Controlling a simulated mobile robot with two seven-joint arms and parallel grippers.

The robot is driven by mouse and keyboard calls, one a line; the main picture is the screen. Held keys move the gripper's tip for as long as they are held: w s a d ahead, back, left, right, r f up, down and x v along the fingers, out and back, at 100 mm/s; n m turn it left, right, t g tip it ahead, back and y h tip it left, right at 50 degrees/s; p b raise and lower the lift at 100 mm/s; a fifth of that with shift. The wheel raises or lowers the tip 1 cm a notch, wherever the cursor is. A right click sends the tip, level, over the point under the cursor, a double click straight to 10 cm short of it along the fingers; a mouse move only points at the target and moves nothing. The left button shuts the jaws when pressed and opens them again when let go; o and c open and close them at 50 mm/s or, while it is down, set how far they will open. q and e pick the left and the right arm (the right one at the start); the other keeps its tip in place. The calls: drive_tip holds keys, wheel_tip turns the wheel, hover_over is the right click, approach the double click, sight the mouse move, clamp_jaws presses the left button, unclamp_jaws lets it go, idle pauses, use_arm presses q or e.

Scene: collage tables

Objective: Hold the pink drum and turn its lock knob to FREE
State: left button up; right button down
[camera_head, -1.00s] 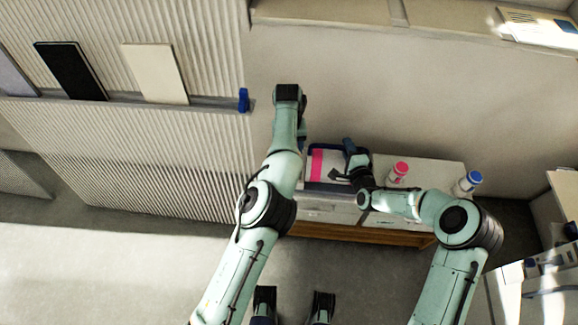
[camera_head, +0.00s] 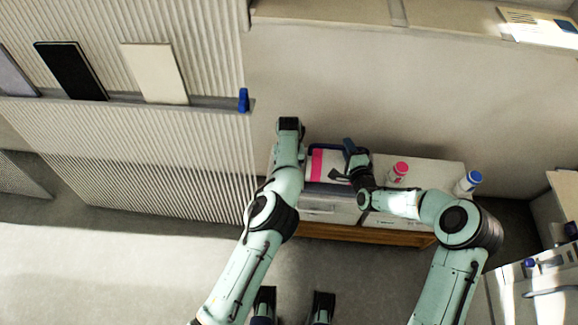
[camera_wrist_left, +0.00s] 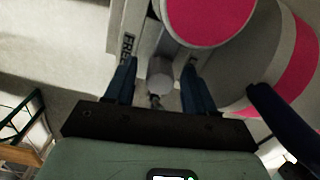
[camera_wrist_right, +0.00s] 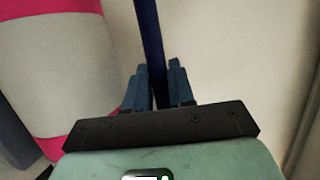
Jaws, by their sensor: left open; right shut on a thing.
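The drum, white with pink bands (camera_head: 317,164), lies on the white cabinet; its pink end shows in the left wrist view (camera_wrist_left: 210,14). Its grey lock knob (camera_wrist_left: 160,76) stands between the open fingers of my left gripper (camera_wrist_left: 158,68); I cannot tell whether they touch it. A "FREE" label (camera_wrist_left: 128,45) is left of the knob; another label beside the right finger is mostly hidden. My right gripper (camera_wrist_right: 156,82) is shut on a dark blue bar (camera_wrist_right: 149,35) beside the drum. In the head view my left arm hides its fingers and the knob.
A pink-capped bottle (camera_head: 398,171) and a blue-capped bottle (camera_head: 468,183) stand on the cabinet (camera_head: 435,172) to the right. A corrugated panel (camera_head: 130,155) with a ledge holding several boards is at the left. A wall rises behind the cabinet.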

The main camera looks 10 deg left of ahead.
use_arm(q)
clamp_jaws()
drive_tip(key=n, duration=0.4)
drive_tip(key=shift+n, duration=0.3)
drive_tip(key=n, duration=0.4)
drive_tip(key=shift+n, duration=0.3)
drive_tip(key=n, duration=0.4)
drive_tip(key=shift+n, duration=2.4)
